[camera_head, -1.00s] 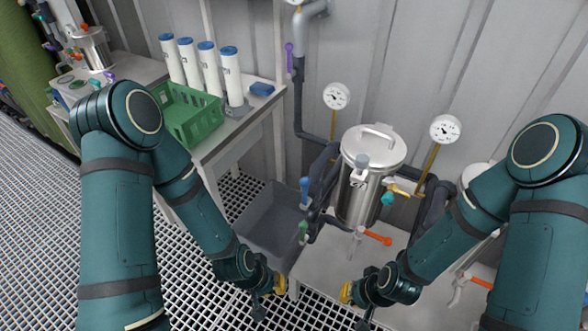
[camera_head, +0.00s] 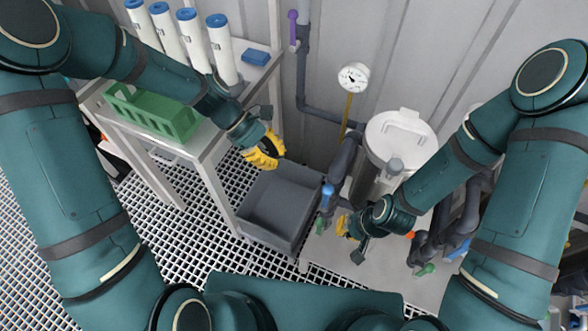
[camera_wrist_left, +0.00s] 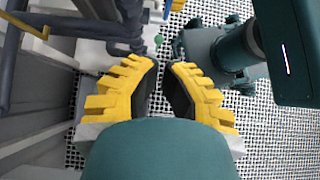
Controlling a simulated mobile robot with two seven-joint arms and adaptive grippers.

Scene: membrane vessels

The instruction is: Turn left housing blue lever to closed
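The left housing (camera_head: 374,176) is a steel vessel with a pale lid, partly hidden behind my right forearm. The blue lever (camera_head: 327,193) stands roughly upright on the dark piping at its left. A green handle (camera_head: 320,225) sits just below it. My left gripper (camera_head: 270,150) is up and left of the blue lever, clear of it, over the grey bin's back edge. In the left wrist view its yellow fingers (camera_wrist_left: 162,66) have a narrow empty gap between them. My right gripper (camera_head: 346,228) is low and right of the blue lever; its finger opening is unclear.
A grey bin (camera_head: 245,222) stands on the grating left of the lever. A table with a green crate (camera_head: 152,112) and white cartridges (camera_head: 222,55) is at upper left. A gauge (camera_head: 353,77) on a yellow stem and a purple lever (camera_head: 293,27) are behind.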

